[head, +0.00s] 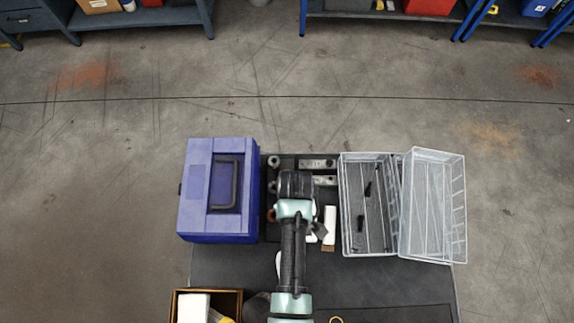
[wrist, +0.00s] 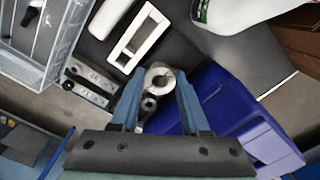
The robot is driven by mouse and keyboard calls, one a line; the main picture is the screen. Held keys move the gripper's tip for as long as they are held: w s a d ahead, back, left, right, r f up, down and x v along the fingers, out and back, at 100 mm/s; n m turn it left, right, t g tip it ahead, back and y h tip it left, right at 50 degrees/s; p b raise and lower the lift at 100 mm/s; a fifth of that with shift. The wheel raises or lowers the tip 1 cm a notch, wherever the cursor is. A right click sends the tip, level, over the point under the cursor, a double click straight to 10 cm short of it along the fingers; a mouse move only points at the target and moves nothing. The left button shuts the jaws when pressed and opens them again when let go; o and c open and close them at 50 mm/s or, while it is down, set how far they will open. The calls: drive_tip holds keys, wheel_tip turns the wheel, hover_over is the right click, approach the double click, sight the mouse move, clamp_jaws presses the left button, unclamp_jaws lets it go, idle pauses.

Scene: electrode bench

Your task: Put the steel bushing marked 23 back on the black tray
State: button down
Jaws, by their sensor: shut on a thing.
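In the wrist view my gripper (wrist: 160,80) has its two blue fingers on either side of a steel bushing (wrist: 158,70), a thick ring with its bore facing the camera. It is shut on this bushing. I cannot read any mark on it. Smaller steel rings (wrist: 148,104) show just beyond it, between the fingers. The black tray (head: 287,162) lies on the bench between the blue toolbox and the clear bin in the head view. My arm covers its middle and hides the fingers and held bushing there. I cannot tell whether the bushing touches the tray.
Steel bars (head: 317,163) lie on the tray, beside a ring (head: 274,162). A blue toolbox (head: 200,222) stands left. A wooden box (head: 240,296) is at the front left.

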drive_tip(key=s+f+b, duration=0.1)
drive_tip(key=f, duration=0.1)
drive_tip(key=s+a+f+n+b, duration=0.1)
drive_tip(key=f, duration=0.1)
drive_tip(key=s+f+n+b, duration=0.1)
drive_tip(key=f, duration=0.1)
drive_tip(key=shift+a+f+b, duration=0.15)
drive_tip(key=shift+f+b, duration=0.15)
drive_tip(key=shift+b, duration=0.1)
idle(0.8)
drive_tip(key=shift+f+b, duration=0.5)
drive_tip(key=shift+f, duration=0.4)
idle(0.6)
drive_tip(key=shift+c, duration=1.6)
unclamp_jaws()
wheel_tip(320, 180, up, 13)
